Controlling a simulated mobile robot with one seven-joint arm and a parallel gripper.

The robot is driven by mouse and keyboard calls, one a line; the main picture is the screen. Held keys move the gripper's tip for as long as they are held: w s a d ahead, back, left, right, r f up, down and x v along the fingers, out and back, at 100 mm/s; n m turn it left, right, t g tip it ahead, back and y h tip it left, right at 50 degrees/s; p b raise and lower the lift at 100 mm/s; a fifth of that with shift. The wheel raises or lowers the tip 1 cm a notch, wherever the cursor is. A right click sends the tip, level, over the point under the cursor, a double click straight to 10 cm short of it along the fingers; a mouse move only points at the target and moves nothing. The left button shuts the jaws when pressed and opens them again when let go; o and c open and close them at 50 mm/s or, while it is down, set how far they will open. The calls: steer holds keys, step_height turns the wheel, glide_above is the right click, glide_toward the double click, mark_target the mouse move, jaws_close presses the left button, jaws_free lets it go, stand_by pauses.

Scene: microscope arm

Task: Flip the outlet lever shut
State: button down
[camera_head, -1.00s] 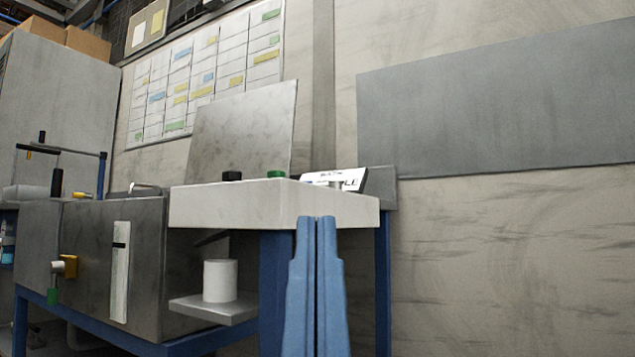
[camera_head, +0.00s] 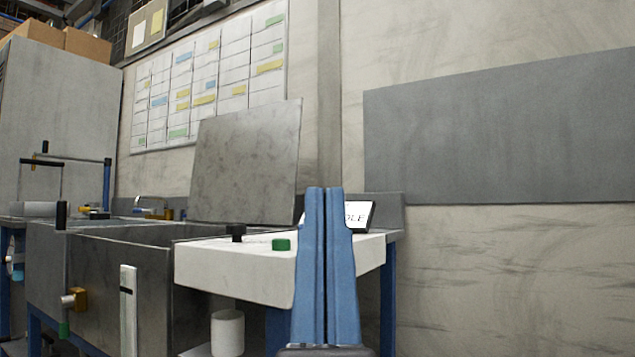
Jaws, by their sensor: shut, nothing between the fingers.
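My gripper (camera_head: 324,192) is the blue pair of fingers in the lower middle, pointing up, pressed together and empty. A grey metal tank (camera_head: 97,285) with an open top stands at the left. On its front is a small outlet valve (camera_head: 76,298) with a pale round stub and a yellow-brown body. A green piece (camera_head: 64,329), which looks like the lever's grip, hangs just below it. Whether it is the outlet lever is too small to tell for sure. My gripper is well to the right of the valve, apart from it.
A white-topped bench (camera_head: 235,265) with a black knob (camera_head: 236,232) and a green knob (camera_head: 281,244) lies between my gripper and the tank. A white cylinder (camera_head: 228,333) stands below it. A pale gauge strip (camera_head: 128,310) is on the tank front.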

step_height(320, 180, up, 17)
steer(key=p, duration=1.4)
steer(key=shift+f, duration=0.15)
